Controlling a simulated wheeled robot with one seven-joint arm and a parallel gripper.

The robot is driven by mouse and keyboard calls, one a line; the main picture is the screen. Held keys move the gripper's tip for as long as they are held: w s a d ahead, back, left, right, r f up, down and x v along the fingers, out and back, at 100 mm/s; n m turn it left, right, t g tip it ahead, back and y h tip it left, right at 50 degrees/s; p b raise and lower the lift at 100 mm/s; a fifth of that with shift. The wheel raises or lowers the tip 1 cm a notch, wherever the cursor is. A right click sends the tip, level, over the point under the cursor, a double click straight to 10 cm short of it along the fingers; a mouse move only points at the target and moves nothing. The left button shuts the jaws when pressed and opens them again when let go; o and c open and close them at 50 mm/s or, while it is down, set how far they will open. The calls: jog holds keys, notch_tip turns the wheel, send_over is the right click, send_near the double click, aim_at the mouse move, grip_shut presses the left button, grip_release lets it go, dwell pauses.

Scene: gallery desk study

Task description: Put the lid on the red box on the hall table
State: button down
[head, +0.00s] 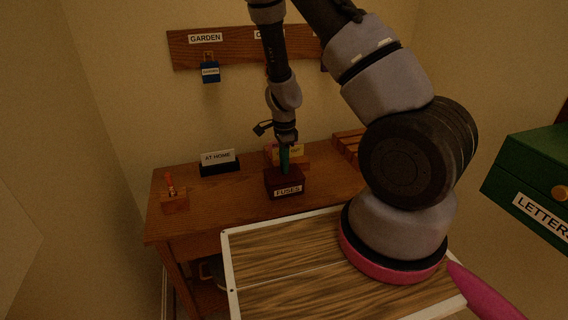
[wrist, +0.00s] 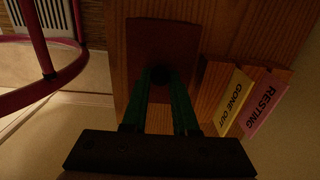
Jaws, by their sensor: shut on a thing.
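The dark red box (head: 287,187) labelled FUSES stands on the wooden hall table (head: 225,190). My gripper (head: 284,170) points straight down over it, its green fingers reaching the box's top. In the wrist view my gripper (wrist: 160,78) is shut on a small dark knob of the dark red lid (wrist: 160,38). The lid lies over the box, and the fingers hide part of it. I cannot tell whether the lid rests fully on the rim or sits slightly above it.
A card holder with a yellow GONE OUT card (wrist: 236,100) and a pink RESTING card (wrist: 264,103) stands close beside the box. An AT HOME sign (head: 218,160) and a small wooden holder (head: 174,200) stand left. A green LETTERS box (head: 530,180) is at right.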

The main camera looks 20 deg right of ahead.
jog(key=shift+c, duration=0.6)
grip_release()
jog(key=shift+r, duration=3.5)
grip_shut()
jog(key=shift+f, duration=0.3)
